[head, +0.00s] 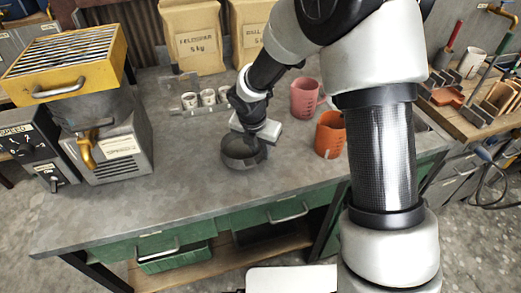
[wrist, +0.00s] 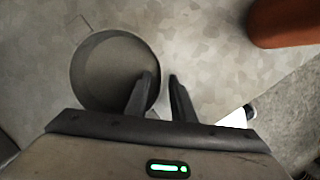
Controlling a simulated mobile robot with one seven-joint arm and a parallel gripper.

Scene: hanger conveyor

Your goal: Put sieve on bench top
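The sieve (head: 242,153) is a dark grey round pan beneath my gripper, over the middle of the bench top (head: 185,175); it appears to rest there. In the wrist view the sieve (wrist: 105,65) is a round, grey, shallow bowl with a thin wire piece at its upper left. My gripper (wrist: 161,76) straddles the sieve's right rim, one finger over the inside and one outside. A small gap shows between the fingers, and they do not look closed on the rim. In the head view my gripper (head: 258,133) hides part of the sieve.
An orange jug (head: 330,135) and a pink jug (head: 304,98) stand right of the sieve. Small white cups (head: 208,97) in a rack and paper sacks (head: 190,38) are behind. A yellow-topped machine (head: 70,65) stands left. The bench's front left is clear.

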